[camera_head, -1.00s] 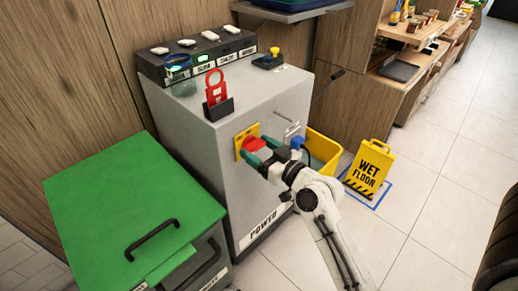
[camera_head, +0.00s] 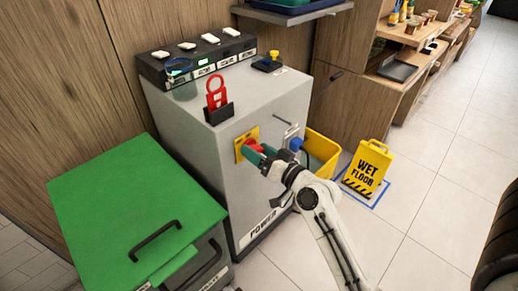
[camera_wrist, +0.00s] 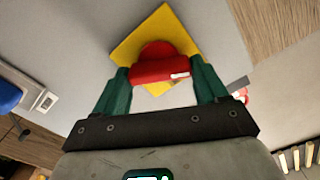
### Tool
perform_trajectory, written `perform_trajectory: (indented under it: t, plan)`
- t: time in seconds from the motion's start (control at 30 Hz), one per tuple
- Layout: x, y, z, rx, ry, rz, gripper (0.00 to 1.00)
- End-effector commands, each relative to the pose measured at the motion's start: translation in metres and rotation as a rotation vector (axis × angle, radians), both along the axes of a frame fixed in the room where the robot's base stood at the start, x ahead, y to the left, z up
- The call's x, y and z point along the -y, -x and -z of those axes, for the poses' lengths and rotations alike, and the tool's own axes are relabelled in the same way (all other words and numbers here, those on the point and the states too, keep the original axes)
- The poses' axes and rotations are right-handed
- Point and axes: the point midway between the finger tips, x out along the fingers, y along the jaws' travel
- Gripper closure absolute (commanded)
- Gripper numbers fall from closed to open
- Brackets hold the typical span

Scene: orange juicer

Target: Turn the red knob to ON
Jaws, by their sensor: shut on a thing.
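The red knob (camera_head: 254,146) sits on a yellow plate (camera_head: 239,153) on the front of the grey POWER cabinet (camera_head: 202,148). My gripper (camera_head: 258,151) is at the knob, its green fingers shut on it. In the wrist view, the red knob (camera_wrist: 160,60) lies between the two green fingers of my gripper (camera_wrist: 163,78), and a small white mark shows on its near edge. The yellow plate (camera_wrist: 145,36) appears as a tilted diamond behind it. I cannot read an ON label.
A red padlock-shaped tag (camera_head: 216,88) stands in a black holder on the cabinet top. A blue plug (camera_head: 296,144) is right of the knob. A green-lidded bin (camera_head: 120,205) stands at left, a yellow bin (camera_head: 322,150) and a WET FLOOR sign (camera_head: 367,168) at right.

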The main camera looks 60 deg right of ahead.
Motion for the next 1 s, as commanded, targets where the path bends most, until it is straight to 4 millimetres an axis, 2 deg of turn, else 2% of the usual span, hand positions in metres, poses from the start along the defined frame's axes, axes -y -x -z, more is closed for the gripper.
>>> perform_trajectory:
  t: [0.03, 0.7, 1.0]
  plan:
    - [0.0003, -0.0015, -0.0043, 0.015, -0.042, 0.001, 0.58]
    - [0.0024, -0.0015, -0.0037, 0.165, -0.658, 0.000, 0.58]
    - [0.0030, -0.0015, -0.0024, 0.221, -0.885, 0.000, 0.58]
